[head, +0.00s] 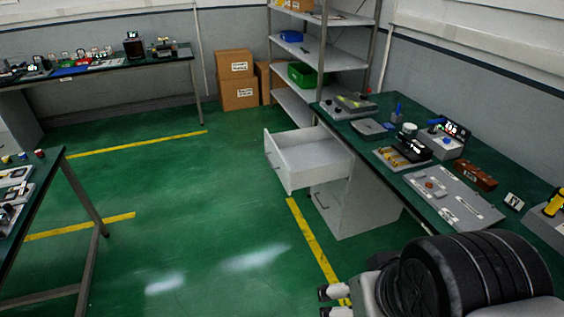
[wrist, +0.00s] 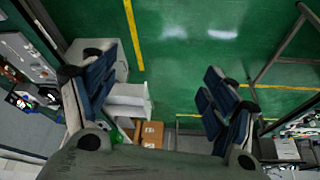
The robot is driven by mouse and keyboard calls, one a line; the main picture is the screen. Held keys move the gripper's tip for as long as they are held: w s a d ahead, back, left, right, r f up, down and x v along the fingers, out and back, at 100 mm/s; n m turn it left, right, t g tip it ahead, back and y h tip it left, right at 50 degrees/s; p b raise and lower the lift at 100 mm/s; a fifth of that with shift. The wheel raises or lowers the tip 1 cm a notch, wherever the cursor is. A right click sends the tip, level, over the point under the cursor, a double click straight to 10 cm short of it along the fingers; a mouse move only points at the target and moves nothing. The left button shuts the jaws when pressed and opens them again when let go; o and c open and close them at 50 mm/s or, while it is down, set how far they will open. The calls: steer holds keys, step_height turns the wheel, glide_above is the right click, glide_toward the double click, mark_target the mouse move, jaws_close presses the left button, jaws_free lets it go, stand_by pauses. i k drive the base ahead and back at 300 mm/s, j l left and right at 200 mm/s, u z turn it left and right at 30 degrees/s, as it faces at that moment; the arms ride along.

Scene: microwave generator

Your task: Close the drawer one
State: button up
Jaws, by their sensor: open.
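A white upper drawer (head: 290,178) is pulled out of the white cabinet (head: 352,208) under the right workbench. It looks empty, and a handle shows on its front. The lower drawer (head: 326,203) is shut. In the wrist view the open drawer (wrist: 130,98) shows beyond my left-hand finger, partly hidden by it. My gripper (wrist: 160,80) is open and empty, its blue-padded fingers wide apart. It is clear of the drawer. In the head view only small parts of my gripper seem to show at the bottom right, nearer than the cabinet.
The right workbench (head: 385,148) carries several devices. A metal shelf (head: 335,58) and cardboard boxes (head: 236,80) stand behind the drawer. Another table (head: 45,185) stands at the left. The green floor (head: 190,210) between them is clear, with yellow lines.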

mark_target(304, 157)
steer(key=i+j, duration=0.3)
steer(key=i+l, duration=0.15)
steer(key=i, duration=0.4)
steer(key=i+l, duration=0.15)
steer(key=i, duration=0.45)
steer(key=i+l, duration=0.2)
steer(key=i, duration=0.35)
steer(key=i+l, duration=0.15)
steer(key=i, duration=0.4)
